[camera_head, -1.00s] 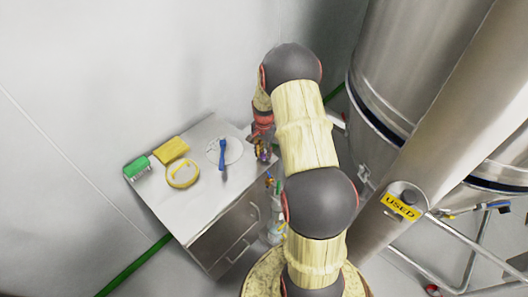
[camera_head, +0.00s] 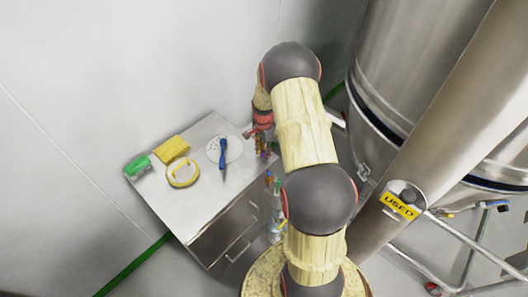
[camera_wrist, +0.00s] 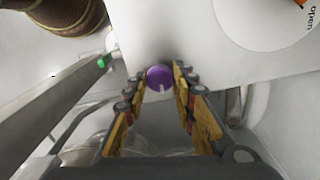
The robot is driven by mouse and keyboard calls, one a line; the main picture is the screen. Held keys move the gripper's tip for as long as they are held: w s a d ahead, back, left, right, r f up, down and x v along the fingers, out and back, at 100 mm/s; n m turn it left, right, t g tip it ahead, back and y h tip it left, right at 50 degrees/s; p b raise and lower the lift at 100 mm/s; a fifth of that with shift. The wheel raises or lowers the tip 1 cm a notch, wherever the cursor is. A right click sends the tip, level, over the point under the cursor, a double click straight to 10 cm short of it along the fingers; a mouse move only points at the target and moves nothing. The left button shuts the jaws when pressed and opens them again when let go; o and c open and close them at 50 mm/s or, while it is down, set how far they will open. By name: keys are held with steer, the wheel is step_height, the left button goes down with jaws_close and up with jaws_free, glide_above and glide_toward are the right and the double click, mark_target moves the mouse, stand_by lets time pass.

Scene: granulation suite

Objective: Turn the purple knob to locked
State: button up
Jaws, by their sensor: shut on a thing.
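The purple knob (camera_wrist: 159,76) is round with a pale mark on its lower edge. In the wrist view it sits between the fingertips of my gripper (camera_wrist: 160,80), which is shut on it, one finger on each side. In the head view my gripper (camera_head: 263,146) is at the right edge of the cabinet top (camera_head: 200,205), mostly behind my arm. The knob is too small and covered there to make out clearly. No locked marking can be read around it.
A white disc (camera_head: 237,148) with a blue handle (camera_head: 223,155) lies left of my gripper. A yellow ring (camera_head: 183,181), a yellow block (camera_head: 171,150) and a green brush (camera_head: 138,167) are farther left. A steel vessel (camera_head: 425,60) stands at right.

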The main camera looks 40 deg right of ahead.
steer(key=o, duration=1.2)
steer(key=shift+c, duration=0.2)
step_height(320, 180, up, 12)
